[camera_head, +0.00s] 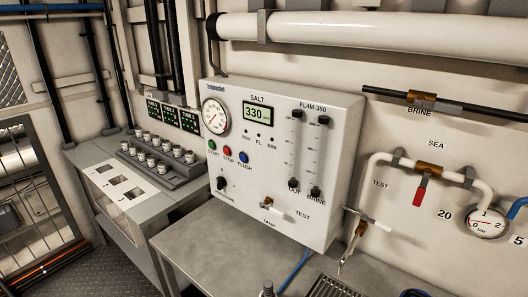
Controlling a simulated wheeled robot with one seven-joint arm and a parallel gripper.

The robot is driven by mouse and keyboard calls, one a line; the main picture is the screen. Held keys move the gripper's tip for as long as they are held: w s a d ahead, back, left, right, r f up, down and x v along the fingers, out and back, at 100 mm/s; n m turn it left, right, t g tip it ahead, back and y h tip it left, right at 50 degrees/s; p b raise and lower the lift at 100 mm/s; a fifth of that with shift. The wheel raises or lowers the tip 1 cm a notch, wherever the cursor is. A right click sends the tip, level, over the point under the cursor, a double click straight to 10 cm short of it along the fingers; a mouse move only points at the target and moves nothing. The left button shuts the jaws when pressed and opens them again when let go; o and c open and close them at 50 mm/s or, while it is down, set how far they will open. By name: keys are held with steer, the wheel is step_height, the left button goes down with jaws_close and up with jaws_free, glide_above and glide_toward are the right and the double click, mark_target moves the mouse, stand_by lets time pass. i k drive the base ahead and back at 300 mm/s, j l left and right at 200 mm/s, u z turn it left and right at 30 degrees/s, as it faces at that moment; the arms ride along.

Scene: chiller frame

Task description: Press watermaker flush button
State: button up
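The watermaker panel (277,165) is a white box on the wall in the middle of the head view. The blue round flush button (244,157) is on its front, lower left of centre, with a FLUSH label under it. A red stop button (228,151) and a green start button (212,145) sit to its left in a row. The display (258,113) above reads about 330 under SALT. Nothing covers the flush button, and I cannot tell whether it is pressed in. My gripper is not in view.
A grey bench (205,250) runs below the panel. A sample tap (352,246), a red-handled valve (421,188) and a round gauge (486,223) are to the right. The space before the buttons looks clear.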

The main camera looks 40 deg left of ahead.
mark_target(243, 157)
steer(key=u, duration=1.65)
